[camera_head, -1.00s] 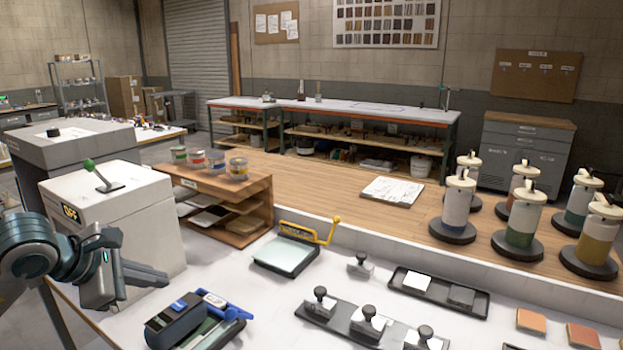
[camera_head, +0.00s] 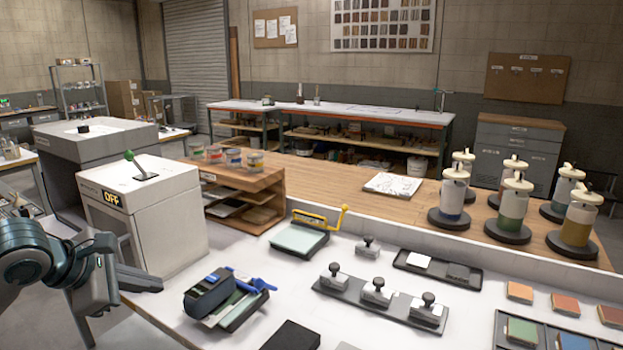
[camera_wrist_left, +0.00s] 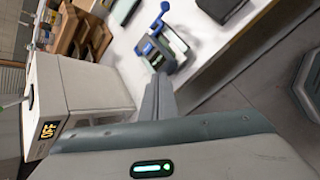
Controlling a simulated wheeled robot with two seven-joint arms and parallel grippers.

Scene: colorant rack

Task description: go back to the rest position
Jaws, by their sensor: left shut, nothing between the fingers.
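My left gripper (camera_head: 140,284) shows at the left edge of the head view, in front of the white box with the OFF display (camera_head: 150,215). It is shut and empty, held apart from the table things. In the left wrist view the finger (camera_wrist_left: 158,98) reaches toward the white table top. The white box also shows there at the left (camera_wrist_left: 75,95). My right gripper is in neither view.
The dark blue device (camera_head: 212,292) lies on the white table near the gripper. A stamp holder (camera_head: 352,297), a paper trimmer (camera_head: 300,238) and a black tray (camera_head: 405,262) stand farther right. Colorant canisters (camera_head: 513,205) stand on the wooden counter behind.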

